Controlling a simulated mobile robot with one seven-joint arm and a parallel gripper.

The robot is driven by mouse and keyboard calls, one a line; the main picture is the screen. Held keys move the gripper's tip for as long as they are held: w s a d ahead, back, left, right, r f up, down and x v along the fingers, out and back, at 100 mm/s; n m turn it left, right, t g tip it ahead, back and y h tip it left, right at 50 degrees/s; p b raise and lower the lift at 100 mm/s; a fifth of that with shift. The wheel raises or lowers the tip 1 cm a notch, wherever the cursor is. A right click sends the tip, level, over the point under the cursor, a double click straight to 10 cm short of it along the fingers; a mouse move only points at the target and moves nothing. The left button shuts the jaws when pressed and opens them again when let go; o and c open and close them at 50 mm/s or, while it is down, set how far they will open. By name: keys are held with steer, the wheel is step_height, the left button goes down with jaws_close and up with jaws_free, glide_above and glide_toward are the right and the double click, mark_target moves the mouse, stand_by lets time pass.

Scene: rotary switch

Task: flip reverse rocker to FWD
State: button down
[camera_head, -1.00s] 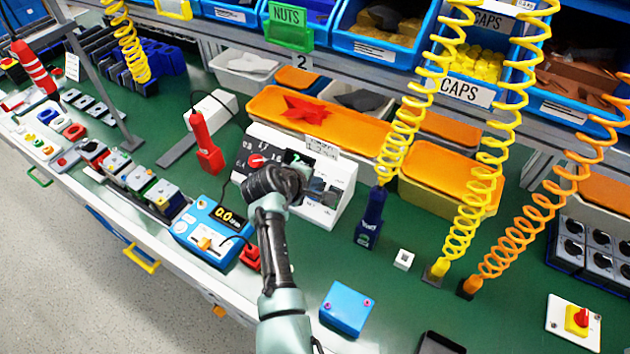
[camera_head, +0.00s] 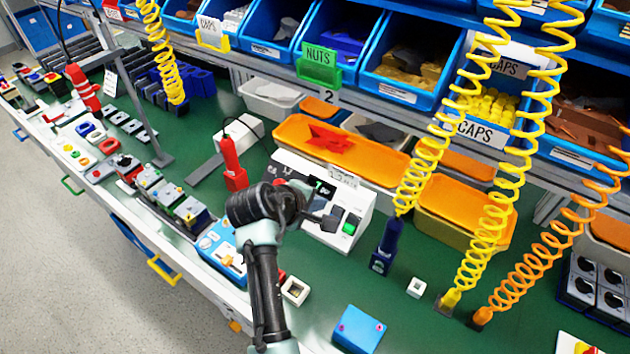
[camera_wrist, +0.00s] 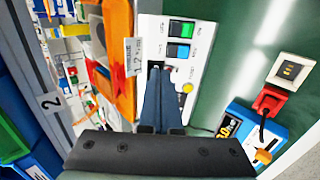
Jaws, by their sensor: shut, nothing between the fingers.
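The white control box (camera_head: 358,198) stands on the green bench. Its sloped face carries a display and rocker switches. In the wrist view a green rocker (camera_wrist: 181,29) and a blue rocker (camera_wrist: 178,50) sit near the face's far end, with a yellow round button (camera_wrist: 187,88) lower down. Their small labels are unreadable, so I cannot tell which is the reverse rocker. My gripper (camera_wrist: 161,68) is shut and empty, its fingertips over the face just below the blue rocker. Contact cannot be told. The fingers hide part of the face. In the head view my gripper (camera_head: 328,219) covers the box's front left.
A blue meter (camera_head: 222,246) and a red-handled tool (camera_head: 232,165) are left of the box. A dark blue tool (camera_head: 388,245) on a yellow coil stands to the right. A blue block (camera_head: 358,328) lies in front.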

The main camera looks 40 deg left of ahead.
steer(key=shift+s+r, duration=0.45)
steer(key=shift+r, duration=0.1)
